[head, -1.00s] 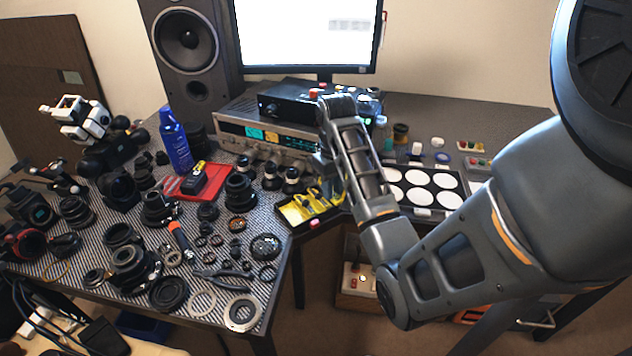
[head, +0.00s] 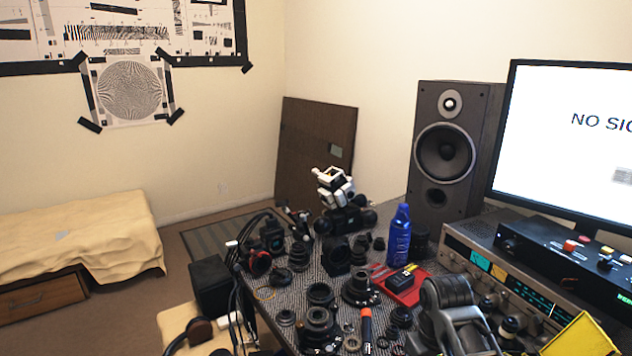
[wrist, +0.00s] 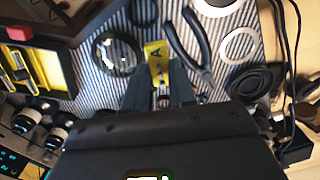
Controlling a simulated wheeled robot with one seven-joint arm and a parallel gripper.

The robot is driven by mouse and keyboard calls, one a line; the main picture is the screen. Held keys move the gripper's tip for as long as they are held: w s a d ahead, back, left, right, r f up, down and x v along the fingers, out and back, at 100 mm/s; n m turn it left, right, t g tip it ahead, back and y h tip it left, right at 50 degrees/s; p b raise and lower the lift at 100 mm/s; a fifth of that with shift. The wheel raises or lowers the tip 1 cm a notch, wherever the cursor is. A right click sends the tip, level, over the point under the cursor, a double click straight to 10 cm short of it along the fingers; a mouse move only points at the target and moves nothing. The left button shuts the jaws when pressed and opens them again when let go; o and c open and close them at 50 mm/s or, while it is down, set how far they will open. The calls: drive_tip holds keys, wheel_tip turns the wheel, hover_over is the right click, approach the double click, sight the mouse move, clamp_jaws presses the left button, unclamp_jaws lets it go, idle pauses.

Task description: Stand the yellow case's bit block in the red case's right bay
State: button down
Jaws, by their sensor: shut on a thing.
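My gripper (wrist: 157,78) is shut on the bit block (wrist: 156,50), a small yellow piece marked "A" with metal below it. In the wrist view it is above the striped desk top. The yellow case (wrist: 28,62) lies open at the left of that view, apart from my gripper. In the head view a yellow panel (head: 582,338), seemingly its lid, shows at the lower right. The red case (head: 400,292) lies on the desk, with a black and yellow item on it. Its right bay is too small to make out.
A blue bottle (head: 399,236) stands behind the red case. An orange-handled screwdriver (head: 366,326) and several lens parts crowd the desk in front and left. Pliers (wrist: 190,42) and rings lie near the block in the wrist view. A receiver (head: 490,270) stands at the right.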

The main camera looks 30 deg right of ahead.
drive_tip(key=shift+n, duration=0.8)
drive_tip(key=w+a, duration=0.1)
drive_tip(key=a, duration=0.2)
drive_tip(key=w+a+f, duration=0.1)
drive_tip(key=a, duration=0.2)
drive_tip(key=w+a+f, duration=0.1)
drive_tip(key=a, duration=0.2)
drive_tip(key=shift+w+a, duration=0.1)
drive_tip(key=shift+w, duration=0.1)
drive_tip(key=w+a+f+n, duration=0.1)
drive_tip(key=a+f+n, duration=0.1)
drive_tip(key=a, duration=1)
drive_tip(key=shift+w+f, duration=0.15)
